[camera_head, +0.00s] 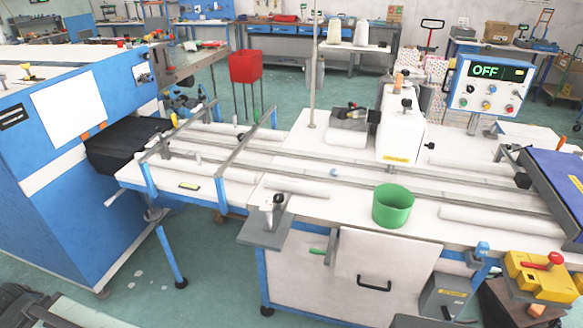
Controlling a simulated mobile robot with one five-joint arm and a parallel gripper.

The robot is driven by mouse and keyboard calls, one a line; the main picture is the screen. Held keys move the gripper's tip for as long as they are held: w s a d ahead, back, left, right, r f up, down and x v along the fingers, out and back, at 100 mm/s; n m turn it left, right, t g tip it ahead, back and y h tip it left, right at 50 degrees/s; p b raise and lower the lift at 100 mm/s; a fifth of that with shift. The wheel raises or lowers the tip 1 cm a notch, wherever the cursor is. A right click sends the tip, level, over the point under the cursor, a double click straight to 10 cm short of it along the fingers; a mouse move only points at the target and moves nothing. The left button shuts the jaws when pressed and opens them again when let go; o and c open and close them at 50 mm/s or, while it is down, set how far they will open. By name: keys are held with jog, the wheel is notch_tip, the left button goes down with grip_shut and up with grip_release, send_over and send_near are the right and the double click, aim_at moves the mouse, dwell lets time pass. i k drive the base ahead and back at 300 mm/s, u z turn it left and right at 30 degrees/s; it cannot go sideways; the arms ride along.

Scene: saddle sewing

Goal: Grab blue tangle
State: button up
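A small pale blue thing (333,172) lies on the white top of the long sewing table (310,208), between the rails and left of the green bin. It is too small to tell whether it is a tangle of thread. No other clear blue tangle shows. My gripper is not in view.
A green bin (393,205) stands near the table's front edge. A white sewing head (401,135) stands behind it. A blue machine (60,150) fills the left side. A red bin (245,66) stands behind the table.

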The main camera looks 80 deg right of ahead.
aim_at(333, 172)
jog(key=z, duration=0.05)
jog(key=i, duration=1.35)
jog(key=z, duration=2.35)
